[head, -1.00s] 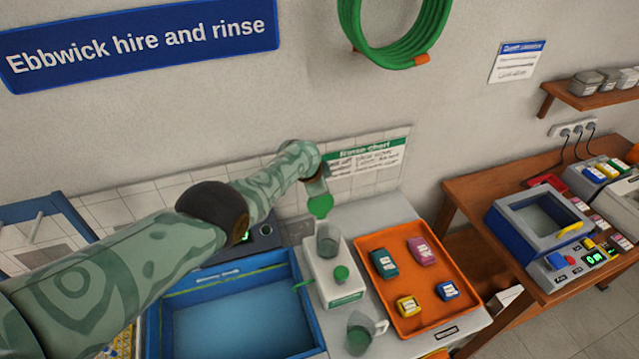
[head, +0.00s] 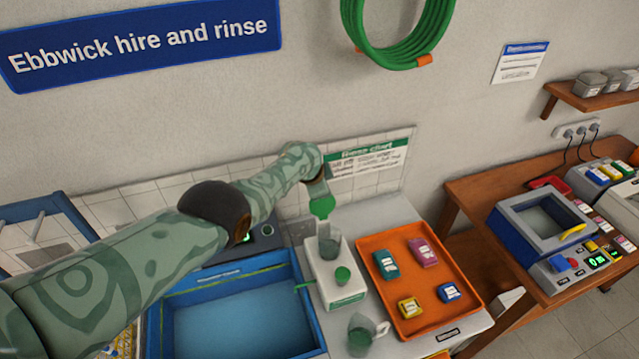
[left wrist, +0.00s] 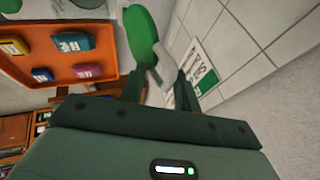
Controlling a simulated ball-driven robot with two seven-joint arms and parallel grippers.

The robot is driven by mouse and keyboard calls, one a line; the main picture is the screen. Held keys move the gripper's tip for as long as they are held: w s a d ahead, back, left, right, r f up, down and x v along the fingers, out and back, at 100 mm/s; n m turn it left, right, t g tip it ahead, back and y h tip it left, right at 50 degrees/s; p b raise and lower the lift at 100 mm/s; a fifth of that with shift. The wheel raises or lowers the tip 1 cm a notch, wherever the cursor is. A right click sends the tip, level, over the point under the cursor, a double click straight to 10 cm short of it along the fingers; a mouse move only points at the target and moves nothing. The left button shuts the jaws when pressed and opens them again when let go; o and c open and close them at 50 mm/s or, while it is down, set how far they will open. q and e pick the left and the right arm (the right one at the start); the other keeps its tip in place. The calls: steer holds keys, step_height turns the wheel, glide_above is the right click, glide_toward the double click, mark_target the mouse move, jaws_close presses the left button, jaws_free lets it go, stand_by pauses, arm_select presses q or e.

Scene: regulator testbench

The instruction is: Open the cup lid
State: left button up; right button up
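The green round cup lid (head: 321,207) stands tilted up above the clear grey cup (head: 328,243), which sits in a white block (head: 337,275). The mouth of the cup shows uncovered below the lid. My left gripper (head: 318,190) comes down from above with its fingertips at the lid's upper edge. In the left wrist view the lid (left wrist: 140,35) lies just beyond the gripper's fingers (left wrist: 160,75). Contact seems close, but I cannot tell whether the fingers are shut on the lid. My right gripper is not in view.
An orange tray (head: 428,322) with several coloured blocks stands right of the white block. A blue basin (head: 312,310) is on the left, and a clear jug (head: 361,336) stands in front. The tiled wall is close behind. A wooden table (head: 475,190) with devices stands at right.

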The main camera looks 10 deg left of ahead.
arm_select(q)
steer(key=p+v, duration=0.8)
steer(key=v, duration=0.8)
steer(key=shift+p, duration=0.35)
steer(key=shift+r, duration=0.1)
